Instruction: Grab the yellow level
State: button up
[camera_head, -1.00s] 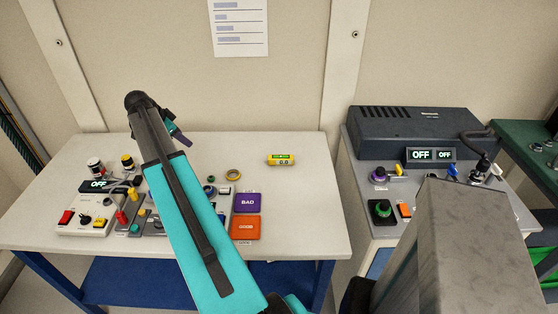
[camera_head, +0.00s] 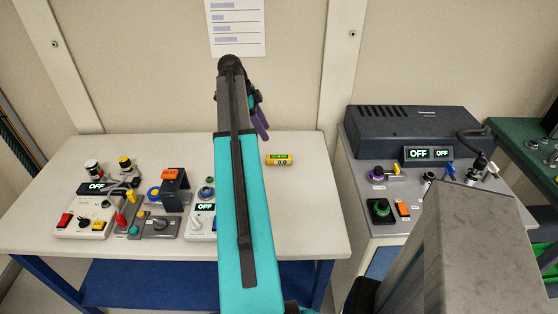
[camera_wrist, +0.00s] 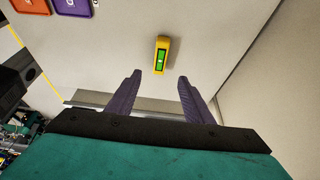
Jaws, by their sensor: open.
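The yellow level (camera_head: 279,159) lies on the white table, right of the middle and toward the back. It is a small yellow block with a green display. In the wrist view the level (camera_wrist: 161,55) lies beyond my fingertips, roughly in line with the gap between them. My gripper (camera_wrist: 158,75) is open and empty, with its two purple fingers spread and apart from the level. In the head view my gripper (camera_head: 261,122) is partly hidden behind my arm and hangs above the table, just left of the level.
The table (camera_head: 310,220) is clear around the level. Control boxes (camera_head: 90,215) with knobs and switches stand on its left half. A grey console (camera_head: 412,133) stands to the right.

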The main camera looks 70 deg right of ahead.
jog(key=shift+f, duration=0.1)
jog(key=p, duration=0.2)
send_over(278, 157)
jog(key=w, duration=0.2)
jog(key=shift+a+f, duration=0.15)
jog(key=shift+f, duration=1.8)
jog(key=shift+a+f, duration=0.15)
jog(key=shift+f, duration=1.8)
jog(key=shift+f, duration=0.15)
jog(key=shift+p+x, duration=1)
jog(key=shift+x, duration=0.75)
jog(key=shift+s+d+f, duration=0.1)
jog(key=shift+s+f, duration=0.05)
jog(key=shift+f, duration=0.5)
jog(key=shift+f, duration=0.3)
grip_shut()
